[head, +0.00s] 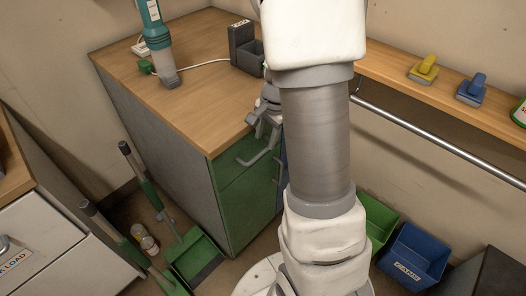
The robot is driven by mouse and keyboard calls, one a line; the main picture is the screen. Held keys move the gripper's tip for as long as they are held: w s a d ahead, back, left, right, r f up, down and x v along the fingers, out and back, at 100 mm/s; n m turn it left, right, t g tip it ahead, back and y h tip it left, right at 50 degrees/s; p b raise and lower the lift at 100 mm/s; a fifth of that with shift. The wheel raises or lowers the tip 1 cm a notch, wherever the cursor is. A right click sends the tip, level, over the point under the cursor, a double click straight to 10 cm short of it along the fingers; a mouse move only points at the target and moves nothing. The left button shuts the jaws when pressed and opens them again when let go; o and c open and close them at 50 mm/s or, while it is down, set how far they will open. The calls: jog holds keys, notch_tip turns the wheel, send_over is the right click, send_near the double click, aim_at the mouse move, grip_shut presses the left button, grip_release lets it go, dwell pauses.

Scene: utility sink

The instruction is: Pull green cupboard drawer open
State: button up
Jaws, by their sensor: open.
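The green cupboard (235,220) stands at the middle left under a wooden worktop, with a grey side panel. Its upper front is a green drawer (229,166) with a light bar handle (259,158). The drawer looks shut, flush with the front below it. My gripper (258,132) is open at the worktop's front edge, just above and close to the handle. I cannot tell whether it touches the handle. My arm hides the right part of the cupboard front and part of the gripper.
On the worktop (200,104) are a teal hand vacuum (156,40) and a dark holder (243,48). A green dustpan (195,258) and brushes are on the floor at left. Green (378,222) and blue (413,258) bins stand at right, below a metal rail (440,143).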

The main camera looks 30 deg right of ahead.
aim_at(262, 152)
jog(key=f, duration=0.1)
jog(key=f+b, duration=0.1)
jog(key=f, duration=0.1)
jog(key=w+f, duration=0.1)
jog(key=f, duration=0.1)
jog(key=shift+a+f, duration=0.15)
jog(key=shift+f, duration=0.05)
grip_shut()
dwell(1.2)
